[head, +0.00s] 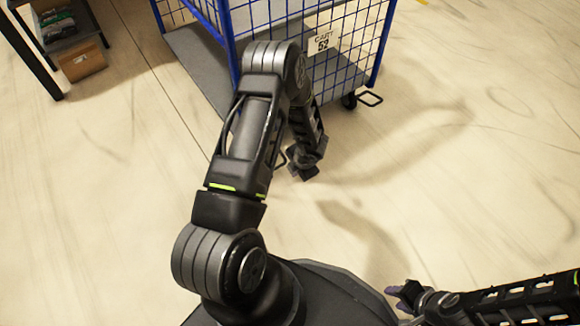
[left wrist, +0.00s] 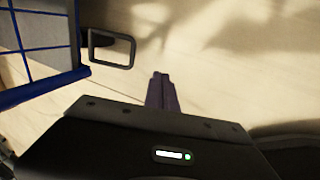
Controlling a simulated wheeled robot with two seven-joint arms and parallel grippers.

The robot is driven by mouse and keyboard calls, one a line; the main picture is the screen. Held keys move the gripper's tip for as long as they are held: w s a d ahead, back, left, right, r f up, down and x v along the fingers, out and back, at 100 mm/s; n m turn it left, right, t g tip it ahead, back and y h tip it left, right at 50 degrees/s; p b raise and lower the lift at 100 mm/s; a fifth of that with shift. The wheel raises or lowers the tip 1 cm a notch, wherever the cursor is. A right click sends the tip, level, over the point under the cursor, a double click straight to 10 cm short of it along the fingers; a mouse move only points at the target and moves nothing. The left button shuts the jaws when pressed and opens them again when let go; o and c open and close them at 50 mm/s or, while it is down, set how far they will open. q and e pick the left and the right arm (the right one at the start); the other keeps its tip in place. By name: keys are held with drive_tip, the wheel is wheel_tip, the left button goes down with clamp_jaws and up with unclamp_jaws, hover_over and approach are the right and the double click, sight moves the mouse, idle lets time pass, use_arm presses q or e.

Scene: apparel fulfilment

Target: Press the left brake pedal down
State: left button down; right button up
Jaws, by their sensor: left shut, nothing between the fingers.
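The blue wire cart (head: 228,70) stands ahead of me with a tag reading CART 52. The left brake pedal (head: 281,160), a dark loop low at the cart's near side, is mostly hidden behind my left arm in the head view. A pedal loop that looks like the same one shows whole in the left wrist view (left wrist: 131,50), beside a blue cart post. My left gripper (head: 304,172) is just right of the left pedal. Its fingers (left wrist: 162,82) are shut and empty, and look apart from the loop. My right gripper (head: 396,291) is low at right, away from the cart; its finger gap is unclear.
The right pedal (head: 370,98) sticks out by a caster (head: 349,101) at the cart's right corner. A dark shelf (head: 75,45) with a cardboard box (head: 82,61) stands at the upper left. The floor right of the cart is clear.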

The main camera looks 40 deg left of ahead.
use_arm(q)
drive_tip(key=shift+s+d+r+p, duration=0.15)
drive_tip(key=shift+s+d+r, duration=0.05)
drive_tip(key=shift+d+r, duration=0.35)
drive_tip(key=shift+s+d+r+p, duration=0.15)
drive_tip(key=shift+d+r, duration=0.3)
drive_tip(key=shift+r, duration=0.15)
use_arm(e)
drive_tip(key=shift+s+r, duration=0.15)
drive_tip(key=shift+r, duration=0.4)
use_arm(q)
drive_tip(key=shift+d, duration=0.1)
